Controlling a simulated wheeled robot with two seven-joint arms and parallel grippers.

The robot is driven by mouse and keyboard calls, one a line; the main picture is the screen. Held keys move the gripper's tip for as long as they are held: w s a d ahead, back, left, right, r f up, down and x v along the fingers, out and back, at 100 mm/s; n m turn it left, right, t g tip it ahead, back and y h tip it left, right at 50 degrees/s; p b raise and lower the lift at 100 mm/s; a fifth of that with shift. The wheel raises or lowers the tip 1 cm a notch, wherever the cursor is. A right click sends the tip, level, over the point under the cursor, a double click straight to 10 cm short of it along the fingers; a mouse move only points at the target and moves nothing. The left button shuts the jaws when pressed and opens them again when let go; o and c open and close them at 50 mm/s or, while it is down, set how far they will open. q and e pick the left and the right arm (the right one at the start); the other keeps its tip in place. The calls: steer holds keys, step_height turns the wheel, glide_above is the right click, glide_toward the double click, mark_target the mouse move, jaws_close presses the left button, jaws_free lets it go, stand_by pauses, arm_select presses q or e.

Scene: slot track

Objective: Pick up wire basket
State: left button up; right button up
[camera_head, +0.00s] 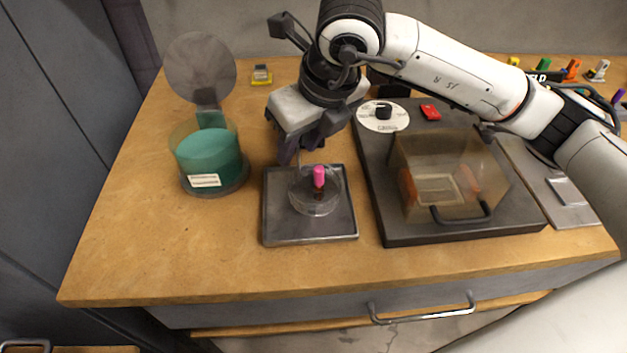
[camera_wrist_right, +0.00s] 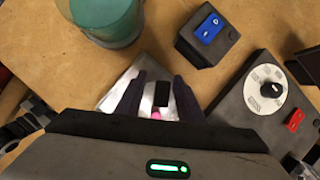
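What looks like the wire basket (camera_head: 316,204) is a round, see-through vessel with an upright pink-topped handle (camera_head: 319,177). It stands on a dark square tray (camera_head: 282,235) in the middle of the bench. My right gripper (camera_head: 301,152) is just behind and above it, fingers pointing down, apart from the handle as far as I can tell. In the right wrist view, its two dark fingers (camera_wrist_right: 158,97) are spread, with a bit of pink and a small black piece showing between them. The basket's body is hidden there. My left gripper is not in view.
A teal-filled clear container (camera_head: 208,158) with a raised round lid (camera_head: 200,68) stands left of the tray. Right is a dark machine base with a dial (camera_head: 383,115), red switch (camera_head: 430,112) and clear-covered chamber (camera_head: 445,175). A blue-switch box (camera_wrist_right: 208,32) stands behind. The bench's front left is clear.

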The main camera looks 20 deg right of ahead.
steer(key=shift+c, duration=0.4)
jaws_close()
steer(key=shift+r, duration=0.15)
